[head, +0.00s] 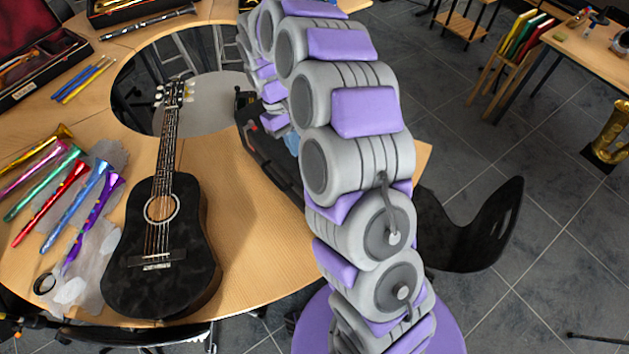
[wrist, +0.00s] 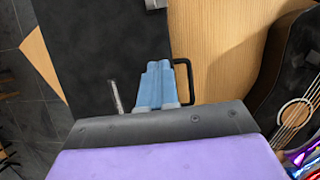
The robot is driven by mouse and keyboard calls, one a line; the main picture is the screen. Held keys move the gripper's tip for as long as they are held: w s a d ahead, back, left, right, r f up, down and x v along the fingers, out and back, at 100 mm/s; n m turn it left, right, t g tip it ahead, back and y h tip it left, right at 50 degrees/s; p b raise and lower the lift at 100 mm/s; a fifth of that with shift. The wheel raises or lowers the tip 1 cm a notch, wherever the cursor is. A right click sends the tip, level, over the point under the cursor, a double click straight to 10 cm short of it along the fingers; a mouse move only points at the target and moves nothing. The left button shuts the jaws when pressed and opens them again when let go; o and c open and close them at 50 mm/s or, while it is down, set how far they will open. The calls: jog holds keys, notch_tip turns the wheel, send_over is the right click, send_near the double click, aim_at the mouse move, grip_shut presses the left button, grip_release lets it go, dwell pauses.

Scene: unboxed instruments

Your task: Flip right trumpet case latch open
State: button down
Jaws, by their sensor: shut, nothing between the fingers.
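The black trumpet case (head: 272,158) lies on the table behind my arm in the head view, largely hidden by it. It fills the upper left of the wrist view (wrist: 90,45). Its black handle (wrist: 188,75) stands out from the case's right edge there. A small silver metal piece, apparently a latch (wrist: 155,4), shows at the top edge of the wrist view. A thin silver strip (wrist: 115,97) shows left of my fingers; I cannot tell what it is. My gripper (wrist: 158,64) has its blue fingers together and empty, over the case's edge beside the handle. Contact cannot be told.
A black guitar (head: 160,240) lies left of the case, and also shows in the wrist view (wrist: 283,85). Several coloured instruments lie further left. Bare wood (wrist: 220,45) separates case and guitar. A black chair (head: 470,230) stands right of my arm.

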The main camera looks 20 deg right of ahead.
jog(key=b+x, duration=0.1)
jog(key=x, duration=0.9)
jog(key=shift+d+b, duration=0.2)
jog(key=shift+b, duration=0.2)
jog(key=s, duration=0.1)
jog(key=s+d, duration=0.1)
jog(key=shift+s+d+f+b, duration=0.1)
jog(key=shift+s+d+b, duration=0.2)
jog(key=shift+b, duration=0.05)
jog(key=shift+s+d, duration=0.15)
jog(key=shift+s, duration=0.4)
jog(key=shift+s+d, duration=0.2)
jog(key=shift+s, duration=0.35)
jog(key=shift+s+d, duration=0.2)
jog(key=shift+s, duration=0.35)
